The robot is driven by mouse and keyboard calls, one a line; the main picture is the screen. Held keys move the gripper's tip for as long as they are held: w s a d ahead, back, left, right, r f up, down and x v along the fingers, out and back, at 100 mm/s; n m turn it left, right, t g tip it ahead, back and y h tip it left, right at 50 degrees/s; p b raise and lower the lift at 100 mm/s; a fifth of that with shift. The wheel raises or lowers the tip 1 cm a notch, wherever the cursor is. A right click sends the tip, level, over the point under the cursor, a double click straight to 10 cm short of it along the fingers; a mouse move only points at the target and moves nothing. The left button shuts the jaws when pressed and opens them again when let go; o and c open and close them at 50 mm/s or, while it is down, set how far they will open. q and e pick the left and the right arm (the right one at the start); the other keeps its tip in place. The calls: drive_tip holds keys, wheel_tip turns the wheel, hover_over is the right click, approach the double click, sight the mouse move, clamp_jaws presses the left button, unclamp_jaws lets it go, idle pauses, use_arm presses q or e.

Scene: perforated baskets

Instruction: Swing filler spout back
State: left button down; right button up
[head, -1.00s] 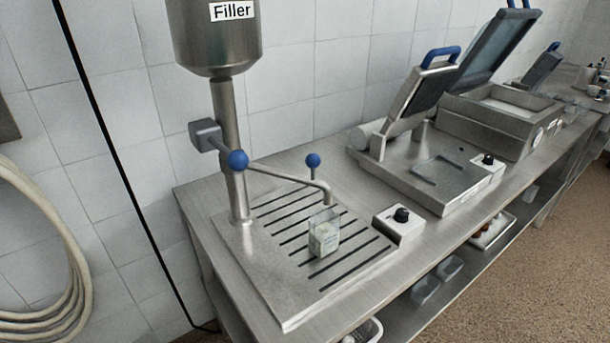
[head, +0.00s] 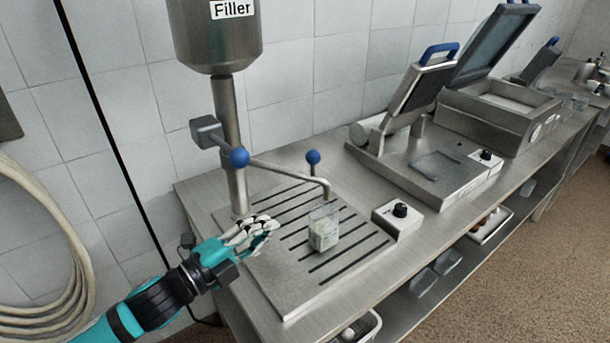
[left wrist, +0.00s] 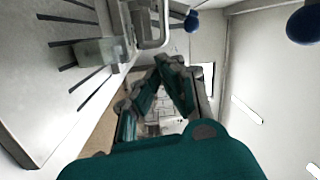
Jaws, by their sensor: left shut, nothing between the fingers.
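The filler (head: 216,40) is a steel hopper on a post at the wall. Its spout (head: 290,172) is a thin pipe reaching right from the post, its end bent down over a clear, partly filled container (head: 323,232) on the slotted drip tray (head: 290,300). A blue knob (head: 312,157) stands on the spout and another blue knob (head: 238,158) is near the post. My left gripper (head: 268,226) is shut and empty, over the tray's left part, below the spout and left of the container. In the left wrist view the spout (left wrist: 152,25) and container (left wrist: 98,52) show. My right gripper is not in view.
A control box with a black dial (head: 399,212) sits right of the tray. A press-like machine with a blue handle (head: 440,52) and a larger lidded machine (head: 495,110) stand further right. A coiled hose (head: 75,260) hangs on the left wall. Open air lies in front of the bench.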

use_arm(q)
drive_tip(key=r+m+g+h, duration=0.1)
drive_tip(key=m, duration=0.1)
drive_tip(key=a+r+m+h, duration=0.1)
drive_tip(key=m, duration=0.1)
drive_tip(key=r+m+g+h, duration=0.1)
drive_tip(key=r+m, duration=0.1)
drive_tip(key=shift+s+a+g, duration=0.25)
drive_tip(key=shift+a+g, duration=0.05)
drive_tip(key=shift+a, duration=0.1)
drive_tip(key=w+a+p+x, duration=0.1)
drive_tip(key=p+x, duration=0.4)
drive_tip(key=x, duration=0.8)
drive_tip(key=shift+w+a+r, duration=0.15)
drive_tip(key=shift+w+a, duration=0.1)
drive_tip(key=shift+w, duration=0.4)
drive_tip(key=shift+w+d, duration=0.1)
